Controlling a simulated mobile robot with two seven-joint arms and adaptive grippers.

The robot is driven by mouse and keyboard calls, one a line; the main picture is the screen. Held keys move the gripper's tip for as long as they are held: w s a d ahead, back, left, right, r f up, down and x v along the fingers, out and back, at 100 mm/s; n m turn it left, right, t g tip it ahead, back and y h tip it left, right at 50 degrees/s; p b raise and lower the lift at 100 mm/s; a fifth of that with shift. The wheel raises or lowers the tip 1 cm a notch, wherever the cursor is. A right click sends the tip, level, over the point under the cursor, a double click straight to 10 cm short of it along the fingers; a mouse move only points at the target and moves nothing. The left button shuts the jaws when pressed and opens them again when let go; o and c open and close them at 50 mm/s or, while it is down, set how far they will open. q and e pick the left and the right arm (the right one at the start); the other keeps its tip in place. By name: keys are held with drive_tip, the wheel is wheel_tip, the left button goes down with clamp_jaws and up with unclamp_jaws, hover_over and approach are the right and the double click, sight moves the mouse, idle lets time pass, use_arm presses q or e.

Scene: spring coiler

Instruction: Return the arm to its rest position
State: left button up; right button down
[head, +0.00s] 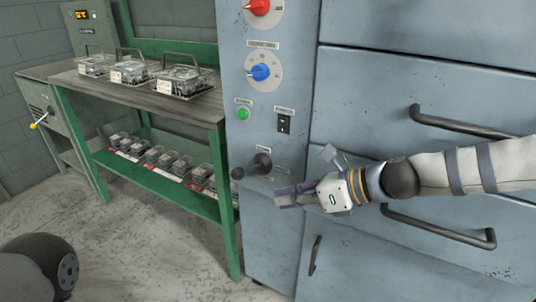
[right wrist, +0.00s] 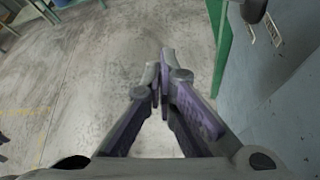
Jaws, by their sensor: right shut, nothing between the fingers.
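My right gripper (head: 283,198) is in front of the blue-grey machine cabinet (head: 275,215), just below and right of the black-knobbed lever (head: 238,173). The arm comes in from the right, across the cabinet's drawers. In the right wrist view the gripper's purple and grey fingers (right wrist: 162,66) are together with nothing between them, above bare concrete floor. The lever is apart from the fingers in the right wrist view, at the top right (right wrist: 252,10). My left gripper is not in view.
The cabinet front carries a red knob (head: 258,6), a blue knob (head: 261,72), a green button (head: 243,114), a black switch (head: 284,123) and protruding drawer handles (head: 465,125).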

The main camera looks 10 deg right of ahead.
drive_tip(key=s+f+n+g+h+p, duration=0.1)
drive_tip(key=s+f+n+g+h, duration=0.2)
drive_tip(key=s+f+n, duration=0.55)
drive_tip(key=s+f+n+g+h+p, duration=0.25)
drive_tip(key=s+f, duration=0.65)
drive_tip(key=s, duration=0.7)
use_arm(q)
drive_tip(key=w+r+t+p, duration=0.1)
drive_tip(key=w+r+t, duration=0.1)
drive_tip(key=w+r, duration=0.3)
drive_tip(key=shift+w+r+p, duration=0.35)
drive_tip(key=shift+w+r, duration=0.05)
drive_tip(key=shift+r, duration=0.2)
use_arm(e)
drive_tip(key=s+d+n+g+h, duration=0.1)
drive_tip(key=s+d+n, duration=0.3)
drive_tip(key=s, duration=0.3)
drive_tip(key=s+d+n+h, duration=0.2)
drive_tip(key=s+d+n, duration=0.2)
drive_tip(key=s+n, duration=0.2)
drive_tip(key=s+d+n+g+h, duration=0.1)
drive_tip(key=s+d+n+h, duration=0.1)
drive_tip(key=s+d+n, duration=0.3)
drive_tip(key=s, duration=0.4)
drive_tip(key=shift+s+r+g, duration=0.3)
drive_tip(key=shift+g, duration=0.05)
